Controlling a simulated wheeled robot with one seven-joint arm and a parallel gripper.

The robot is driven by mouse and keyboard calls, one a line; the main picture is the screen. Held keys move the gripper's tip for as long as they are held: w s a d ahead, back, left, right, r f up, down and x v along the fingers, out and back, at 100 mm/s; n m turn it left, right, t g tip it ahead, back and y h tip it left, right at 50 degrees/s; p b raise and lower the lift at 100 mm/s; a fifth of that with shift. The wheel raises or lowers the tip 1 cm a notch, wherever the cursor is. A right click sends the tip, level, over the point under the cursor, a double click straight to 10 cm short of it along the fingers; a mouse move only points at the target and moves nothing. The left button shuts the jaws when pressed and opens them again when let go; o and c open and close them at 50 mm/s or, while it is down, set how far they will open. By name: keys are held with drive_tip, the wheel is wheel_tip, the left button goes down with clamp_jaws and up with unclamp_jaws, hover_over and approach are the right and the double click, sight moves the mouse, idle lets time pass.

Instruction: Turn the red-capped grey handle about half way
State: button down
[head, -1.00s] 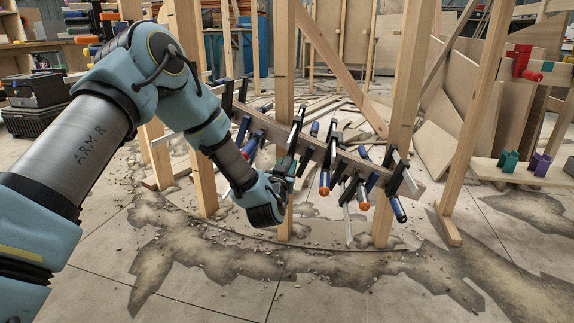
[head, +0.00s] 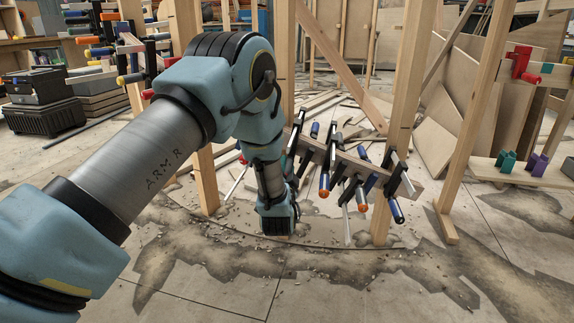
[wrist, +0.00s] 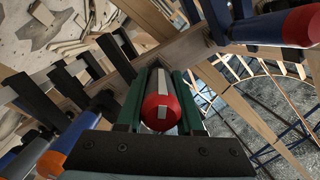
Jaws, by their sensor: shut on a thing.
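The red-capped grey handle (wrist: 160,112) sits in the middle of the wrist view, its round red end towards the camera. My gripper (wrist: 165,82) is shut on it, with one green finger along each side. The handle's far part and its clamp are partly hidden between the fingers. In the head view my wrist (head: 277,212) hangs in front of the left part of the clamped wooden stringer (head: 325,155). The fingers and the held handle are hidden there behind my arm.
Several clamps with blue (head: 396,209) and orange-ended (head: 362,198) handles hang close to the right of my wrist. In the wrist view, a blue handle with a red end (wrist: 298,28) is at upper right, and black clamp bars (wrist: 72,88) are at left. Wooden posts (head: 408,110) stand around the stringer.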

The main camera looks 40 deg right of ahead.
drive_tip(key=m+t+p, duration=0.1)
drive_tip(key=m, duration=0.5)
idle(0.3)
drive_tip(key=shift+m, duration=0.3)
drive_tip(key=c, duration=0.5)
unclamp_jaws()
drive_tip(key=shift+c, duration=0.2)
drive_tip(key=p+v, duration=0.3)
drive_tip(key=v, duration=0.8)
drive_tip(key=shift+w+f, duration=0.1)
